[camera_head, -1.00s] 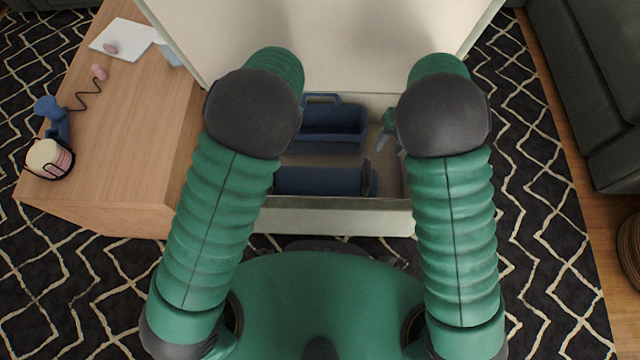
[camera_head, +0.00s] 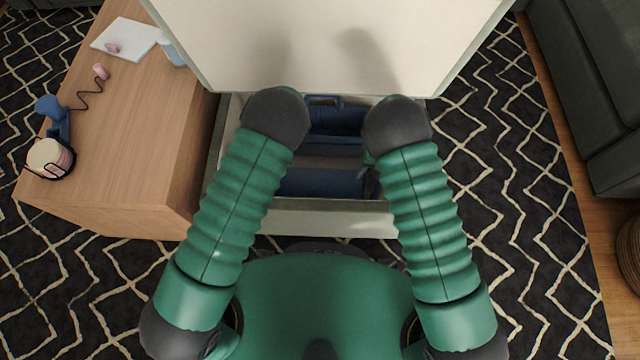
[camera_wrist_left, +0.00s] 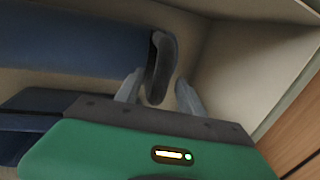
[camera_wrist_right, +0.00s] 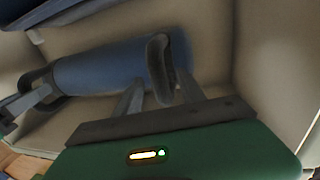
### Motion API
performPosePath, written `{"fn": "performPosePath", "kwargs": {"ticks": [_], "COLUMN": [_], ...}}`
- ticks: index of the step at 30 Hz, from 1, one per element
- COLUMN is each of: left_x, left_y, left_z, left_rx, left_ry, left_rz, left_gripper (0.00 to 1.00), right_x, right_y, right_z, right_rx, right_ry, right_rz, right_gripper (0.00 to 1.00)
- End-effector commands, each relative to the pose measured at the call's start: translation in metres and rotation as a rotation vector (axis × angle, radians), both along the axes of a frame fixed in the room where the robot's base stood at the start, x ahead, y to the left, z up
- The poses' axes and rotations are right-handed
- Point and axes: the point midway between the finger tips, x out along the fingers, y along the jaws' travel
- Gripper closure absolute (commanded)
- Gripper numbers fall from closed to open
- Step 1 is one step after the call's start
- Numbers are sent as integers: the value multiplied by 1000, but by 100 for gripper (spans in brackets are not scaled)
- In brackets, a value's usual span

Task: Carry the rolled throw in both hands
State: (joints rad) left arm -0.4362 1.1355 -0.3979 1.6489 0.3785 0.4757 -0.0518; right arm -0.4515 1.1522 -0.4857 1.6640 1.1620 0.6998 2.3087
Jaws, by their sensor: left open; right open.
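The rolled throw (camera_head: 322,183) is a dark blue roll lying across the near part of the open chest, with a dark upright loop at each end. In the left wrist view the roll (camera_wrist_left: 75,45) ends in a loop (camera_wrist_left: 160,68); my left gripper (camera_wrist_left: 160,78) is open with one finger on each side of it. In the right wrist view the roll (camera_wrist_right: 100,68) ends in the other loop (camera_wrist_right: 158,68); my right gripper (camera_wrist_right: 160,80) is open with its fingers either side of that loop. Contact cannot be told. In the head view my forearms hide both roll ends; my right gripper (camera_head: 371,172) shows partly.
The chest (camera_head: 320,220) has pale walls and a raised cream lid (camera_head: 330,45) behind my arms. A blue caddy (camera_head: 338,120) stands behind the roll. A wooden cabinet (camera_head: 135,130) stands close on the left; a dark sofa (camera_head: 590,90) is at the right.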

Motion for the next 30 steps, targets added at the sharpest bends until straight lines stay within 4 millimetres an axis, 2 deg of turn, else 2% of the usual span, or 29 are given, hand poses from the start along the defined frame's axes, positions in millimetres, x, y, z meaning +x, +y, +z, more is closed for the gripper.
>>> {"fn": "performPosePath", "kwargs": {"ticks": [3,11,22,30], "left_x": [0,0,0,0], "left_y": [1,1,1,1], "left_z": [-6,-8,-7,-7], "left_rx": [-1,-1,-1,-1], "left_ry": [-1,-1,0,0], "left_rz": [0,0,0,0], "left_gripper": [54,54,100,100], "right_x": [0,0,0,0], "right_y": [1,2,1,1], "right_z": [-7,-8,-8,-7], "right_rx": [0,0,0,0], "right_ry": [0,-1,0,0], "right_rz": [-1,-1,-1,-1], "right_gripper": [53,53,100,100]}}
